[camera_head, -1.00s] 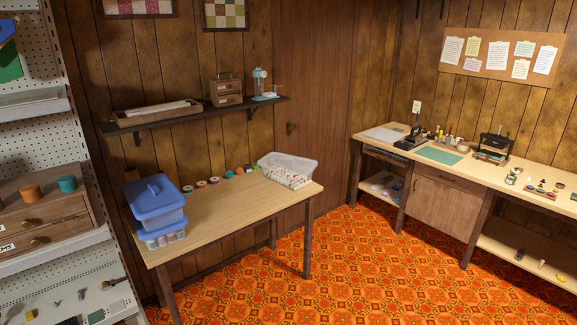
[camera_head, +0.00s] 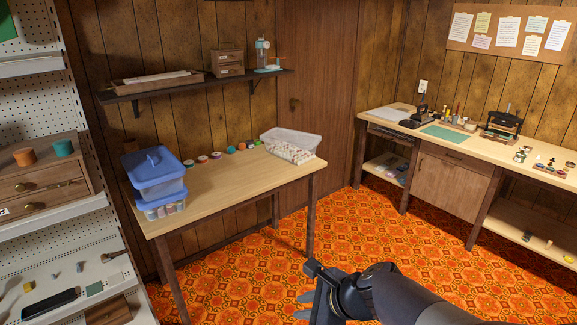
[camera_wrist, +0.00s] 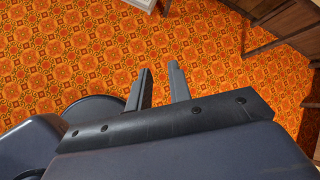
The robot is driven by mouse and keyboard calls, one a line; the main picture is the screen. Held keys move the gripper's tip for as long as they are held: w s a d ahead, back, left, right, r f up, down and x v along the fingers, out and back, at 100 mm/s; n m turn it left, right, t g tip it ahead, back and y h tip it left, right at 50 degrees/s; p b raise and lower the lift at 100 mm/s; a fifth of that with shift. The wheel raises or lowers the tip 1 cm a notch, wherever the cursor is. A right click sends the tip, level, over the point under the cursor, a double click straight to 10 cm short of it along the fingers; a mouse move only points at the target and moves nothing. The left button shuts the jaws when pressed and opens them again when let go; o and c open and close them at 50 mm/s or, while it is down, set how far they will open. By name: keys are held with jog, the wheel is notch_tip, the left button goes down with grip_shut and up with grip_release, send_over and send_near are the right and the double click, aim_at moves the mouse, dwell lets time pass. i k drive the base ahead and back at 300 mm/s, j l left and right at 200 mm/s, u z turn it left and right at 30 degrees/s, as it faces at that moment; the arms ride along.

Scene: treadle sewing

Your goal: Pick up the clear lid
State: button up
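A clear plastic bin (camera_head: 292,143) sits at the right end of the wooden table, with pale patterned contents showing inside. I cannot make out a separate clear lid on or beside it. Blue lidded containers are stacked at the table's left end; the upper one has a blue lid (camera_head: 152,160) with a handle. My gripper (camera_head: 309,288) is low over the floor, in front of the table and apart from everything on it. In the wrist view my gripper (camera_wrist: 160,72) has its two fingers apart, with nothing between them.
The wooden table (camera_head: 225,190) has a clear middle, with several small coloured spools along its back edge. A pegboard shelf unit (camera_head: 40,230) stands at the left. A long workbench (camera_head: 450,150) runs along the right. The patterned floor (camera_head: 240,285) is open.

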aim_at(302, 141)
jog(key=i+l, duration=0.15)
jog(key=i, duration=0.55)
jog(key=i+l, duration=0.1)
jog(key=i, duration=0.65)
jog(key=i+l, duration=0.15)
jog(key=i, duration=0.55)
jog(key=i+l, duration=0.15)
jog(key=i, duration=0.6)
jog(key=i+l, duration=0.1)
jog(key=i, duration=0.6)
